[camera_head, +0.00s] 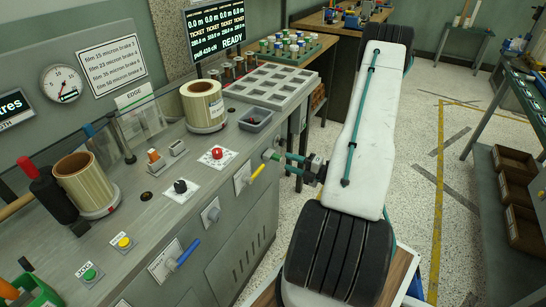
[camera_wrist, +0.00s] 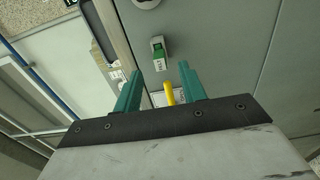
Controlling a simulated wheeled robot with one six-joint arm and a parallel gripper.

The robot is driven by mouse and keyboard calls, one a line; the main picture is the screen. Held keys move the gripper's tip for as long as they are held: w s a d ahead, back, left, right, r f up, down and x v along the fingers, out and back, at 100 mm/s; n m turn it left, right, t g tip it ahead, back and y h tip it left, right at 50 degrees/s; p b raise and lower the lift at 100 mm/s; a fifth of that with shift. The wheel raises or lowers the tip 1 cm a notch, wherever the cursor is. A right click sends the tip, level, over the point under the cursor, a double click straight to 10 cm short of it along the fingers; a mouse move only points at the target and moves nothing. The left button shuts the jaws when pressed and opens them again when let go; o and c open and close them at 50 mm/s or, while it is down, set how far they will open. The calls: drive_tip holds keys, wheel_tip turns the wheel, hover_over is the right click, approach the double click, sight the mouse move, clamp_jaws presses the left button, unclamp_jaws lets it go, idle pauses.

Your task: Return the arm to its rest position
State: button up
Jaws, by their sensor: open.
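My gripper (camera_head: 287,163) has two teal fingers and is at the right side of the grey console (camera_head: 235,205), pointing at its front panel. In the wrist view my gripper (camera_wrist: 161,68) is open, with its fingers spread and nothing held between them. A yellow lever (camera_head: 257,173) on the panel is just left of the fingertips in the head view. The yellow lever (camera_wrist: 170,94) appears between the fingers in the wrist view; I cannot tell how far off it is. My white arm (camera_head: 365,125) stretches from the black joint near the bottom to the top.
A green switch (camera_head: 271,155) is on the panel near my fingertips, and a blue lever (camera_head: 183,255) is further left. Two tape rolls, one of them here (camera_head: 203,105), and a grey tray (camera_head: 270,85) stand on the console. The speckled floor (camera_head: 425,150) on the right is clear.

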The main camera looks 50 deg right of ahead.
drive_tip(key=shift+v, duration=1.75)
drive_tip(key=s+a+r+m+g+h, duration=0.1)
drive_tip(key=s+a+r+m+g, duration=0.2)
drive_tip(key=a+r, duration=0.8)
drive_tip(key=s+a+r+m+g+h, duration=0.1)
drive_tip(key=s+a+r+m+g, duration=0.3)
drive_tip(key=a+r+m+g, duration=0.3)
drive_tip(key=s+a+r+m+g+h, duration=0.1)
drive_tip(key=s+a+r+m+g, duration=0.3)
drive_tip(key=a+r+m, duration=0.6)
drive_tip(key=a+r+g, duration=0.2)
drive_tip(key=a+r, duration=0.3)
drive_tip(key=a, duration=0.2)
drive_tip(key=shift+r+h, duration=0.2)
drive_tip(key=shift+h, duration=0.2)
